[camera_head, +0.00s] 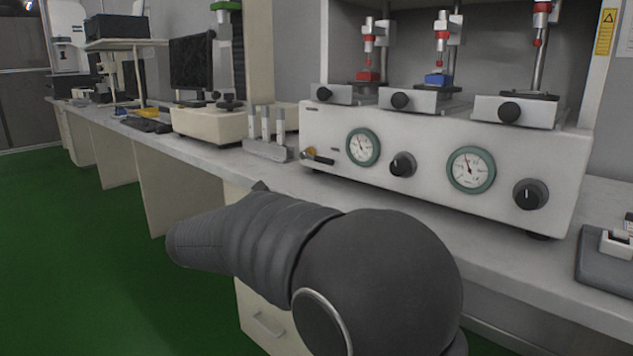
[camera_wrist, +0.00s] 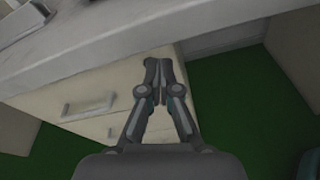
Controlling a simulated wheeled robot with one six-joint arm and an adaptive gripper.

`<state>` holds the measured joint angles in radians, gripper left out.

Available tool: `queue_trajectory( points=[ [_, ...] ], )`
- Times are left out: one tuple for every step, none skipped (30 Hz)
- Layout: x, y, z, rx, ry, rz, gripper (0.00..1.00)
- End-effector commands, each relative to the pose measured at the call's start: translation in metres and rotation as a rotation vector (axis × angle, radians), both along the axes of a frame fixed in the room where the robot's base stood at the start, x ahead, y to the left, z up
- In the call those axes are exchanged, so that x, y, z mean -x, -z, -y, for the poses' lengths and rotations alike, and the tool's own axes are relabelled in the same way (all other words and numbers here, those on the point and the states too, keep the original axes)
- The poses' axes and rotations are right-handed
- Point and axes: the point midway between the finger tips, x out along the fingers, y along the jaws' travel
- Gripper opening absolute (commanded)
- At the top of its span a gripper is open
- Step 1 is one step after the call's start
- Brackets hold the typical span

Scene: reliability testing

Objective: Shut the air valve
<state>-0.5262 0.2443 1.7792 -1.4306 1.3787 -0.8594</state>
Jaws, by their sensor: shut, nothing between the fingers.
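The air valve (camera_head: 318,157) is a small brass fitting with a dark lever, low on the left end of the white test machine's front in the head view. Its lever points to the right, roughly level along the panel. My gripper (camera_wrist: 158,68) shows in the wrist view with its fingers shut together and nothing between them. It is in front of the bench edge, apart from the valve, over the drawers and floor. In the head view my arm hides most or all of the gripper. The valve is not seen in the wrist view.
The white test machine (camera_head: 327,133) has two gauges and two black knobs (camera_head: 403,164). A grey holder (camera_head: 266,150) with upright pieces stands just left of the valve. The bench edge and drawers (camera_wrist: 88,107) are close to my gripper. Green floor (camera_head: 70,240) is open at left.

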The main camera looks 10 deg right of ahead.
Motion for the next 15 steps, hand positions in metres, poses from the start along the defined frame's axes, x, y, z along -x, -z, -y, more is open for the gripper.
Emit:
queue_trajectory(
  points=[
    [-0.003, -0.015, 0.0, 0.065, -0.008, -0.01, 0.0],
    [-0.005, -0.022, 0.001, 0.104, -0.012, -0.019, 0.0],
    [-0.006, -0.032, 0.001, 0.154, -0.015, -0.028, 0.0],
    [-0.007, -0.038, 0.001, 0.188, -0.016, -0.036, 0.0],
    [-0.008, -0.044, 0.001, 0.22, -0.017, -0.043, 0.0],
    [-0.009, -0.053, 0.0, 0.262, -0.016, -0.052, 0.0],
    [-0.01, -0.057, 0.0, 0.287, -0.016, -0.057, 0.0],
    [-0.01, -0.062, 0.0, 0.31, -0.016, -0.062, 0.0],
    [-0.011, -0.067, 0.0, 0.337, -0.013, -0.068, 0.0],
    [-0.011, -0.07, -0.001, 0.352, -0.013, -0.072, 0.0],
    [-0.011, -0.072, -0.001, 0.363, -0.012, -0.075, 0.0],
    [-0.011, -0.074, -0.001, 0.372, -0.011, -0.076, 0.0],
    [-0.011, -0.075, -0.001, 0.376, -0.011, -0.077, 0.0],
    [-0.011, -0.075, -0.001, 0.378, -0.011, -0.078, 0.0],
    [-0.011, -0.075, -0.001, 0.378, -0.011, -0.078, 0.0]
  ],
)
